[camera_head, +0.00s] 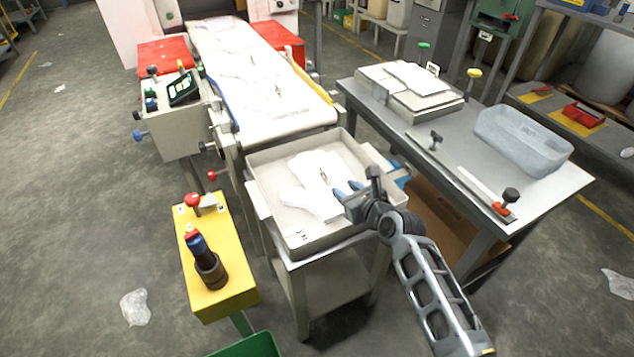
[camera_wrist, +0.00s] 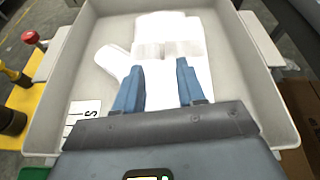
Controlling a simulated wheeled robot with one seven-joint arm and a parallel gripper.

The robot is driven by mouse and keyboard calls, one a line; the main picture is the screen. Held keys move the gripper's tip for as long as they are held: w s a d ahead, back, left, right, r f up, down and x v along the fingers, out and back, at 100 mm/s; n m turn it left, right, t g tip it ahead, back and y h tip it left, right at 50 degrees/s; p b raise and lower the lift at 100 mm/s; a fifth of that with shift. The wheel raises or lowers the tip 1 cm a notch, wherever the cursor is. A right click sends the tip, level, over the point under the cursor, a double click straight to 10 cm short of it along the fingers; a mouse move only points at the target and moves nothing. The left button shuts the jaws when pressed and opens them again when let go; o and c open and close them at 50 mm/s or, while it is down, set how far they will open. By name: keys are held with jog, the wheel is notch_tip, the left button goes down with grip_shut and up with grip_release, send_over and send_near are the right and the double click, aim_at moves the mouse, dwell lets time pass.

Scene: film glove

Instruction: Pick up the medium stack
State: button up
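A white glove-shaped stack (camera_head: 312,172) lies in a shallow light-grey tray (camera_head: 262,215) at the near end of the conveyor. My gripper (camera_head: 346,189) is over the right side of the tray, beside and above the stack. In the wrist view its two blue fingers (camera_wrist: 159,68) stand apart over the stack, with nothing clearly gripped.
The tray walls rise around the stack. The conveyor (camera_head: 285,125) with more white gloves lies behind. A steel table (camera_head: 540,185) at right holds a grey bin (camera_head: 520,140) and flat white stacks (camera_head: 418,78). A yellow stand (camera_head: 235,265) with controls is at left.

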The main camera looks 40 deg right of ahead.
aim_at(330, 178)
jog(key=w+f, duration=0.1)
jog(key=w+d+f+m+b, duration=0.1)
jog(key=shift+w+d, duration=0.25)
jog(key=shift+w, duration=0.05)
jog(key=b+x, duration=0.1)
jog(key=x, duration=0.6)
jog(key=shift+w+a+r, duration=0.1)
jog(key=shift+w+a, duration=0.05)
jog(key=shift+w, duration=0.15)
grip_shut()
